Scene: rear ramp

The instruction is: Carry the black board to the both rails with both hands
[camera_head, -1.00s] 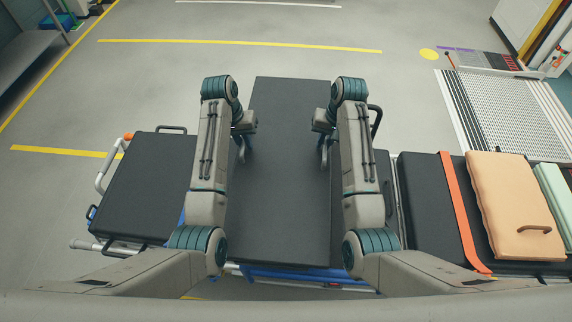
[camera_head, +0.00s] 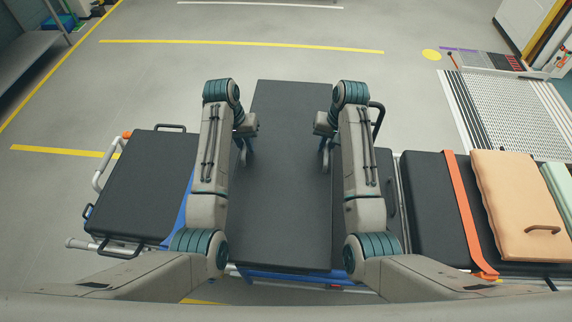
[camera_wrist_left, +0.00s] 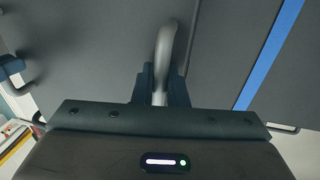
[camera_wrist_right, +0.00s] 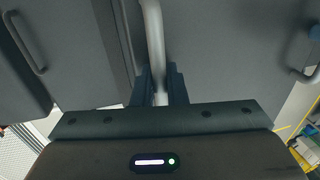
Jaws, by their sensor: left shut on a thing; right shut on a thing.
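The black board (camera_head: 283,215) is a long flat dark panel in the middle of the head view, lying between my arms. My left gripper (camera_head: 243,150) is at its left side and is shut on a grey bar handle, which also shows in the left wrist view (camera_wrist_left: 163,50). My right gripper (camera_head: 326,150) is at its right side, shut on a matching grey handle in the right wrist view (camera_wrist_right: 154,45). The board hides most of the blue frame (camera_head: 290,274) beneath it. I cannot tell which parts are the two rails, or whether the board touches anything below.
A black padded section (camera_head: 145,188) with handles and a white tube rail (camera_head: 102,165) lies left. At right are a black pad with an orange strap (camera_head: 463,205) and a peach cushion (camera_head: 515,200). A ribbed ramp (camera_head: 510,110) is at the back right. Floor beyond is clear.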

